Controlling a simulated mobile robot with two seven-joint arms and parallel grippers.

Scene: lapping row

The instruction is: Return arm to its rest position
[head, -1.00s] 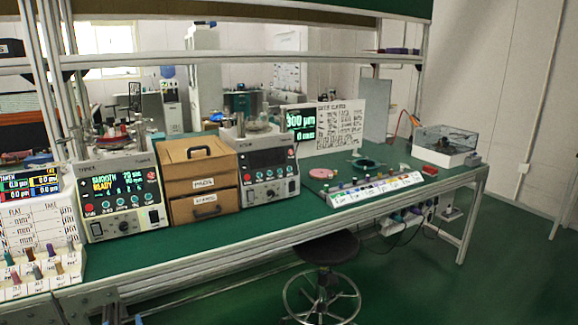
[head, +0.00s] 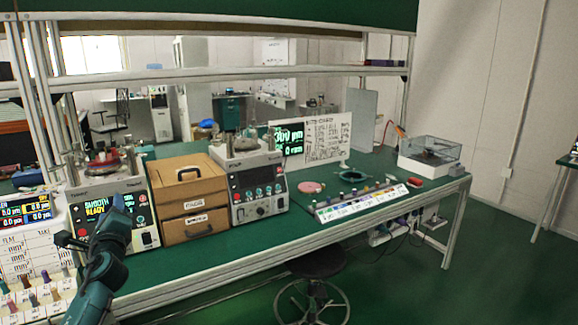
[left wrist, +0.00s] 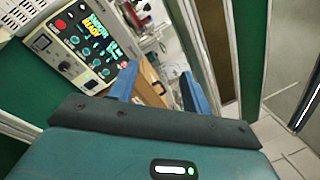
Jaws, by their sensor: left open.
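My left arm comes in from the lower left of the head view. Its gripper (head: 121,203) has blue fingertips and is raised in front of the left lapping machine (head: 143,222), covering part of its display. The left wrist view shows the gripper (left wrist: 160,86) with its two blue fingers apart and nothing between them. The lapping machine's panel (left wrist: 88,42) and part of the wooden drawer box (left wrist: 152,88) show beyond the fingers. I cannot tell whether the gripper touches anything. My right gripper is not in view.
The wooden drawer box (head: 190,226) and a second lapping machine (head: 258,190) stand right of the left machine. A labelled rack (head: 362,203), a pink disc (head: 311,187) and a clear-lidded box (head: 430,154) are farther right. A stool (head: 318,264) stands before the green bench.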

